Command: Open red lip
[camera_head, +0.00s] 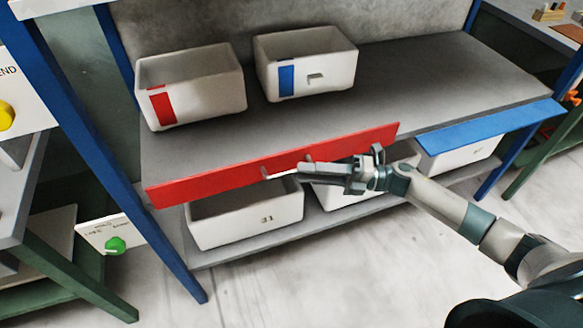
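The red lip (220,178) is a long red board along the left part of the shelf's front edge, its face turned toward me. A small pale handle (268,174) shows near its middle. My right gripper (303,170) comes in from the right, with its fingertips at the handle in front of the red lip. Whether the fingers close around the handle or only lie beside it cannot be told. The gripper hides part of the handle and of the board's lower edge. My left gripper is not in view.
A white bin with a red label (205,80) and one with a blue label (330,60) stand on the grey shelf. White bins (240,215) sit below. A blue lip (490,128) is at right. Blue posts (110,160) flank the shelf. Floor in front is clear.

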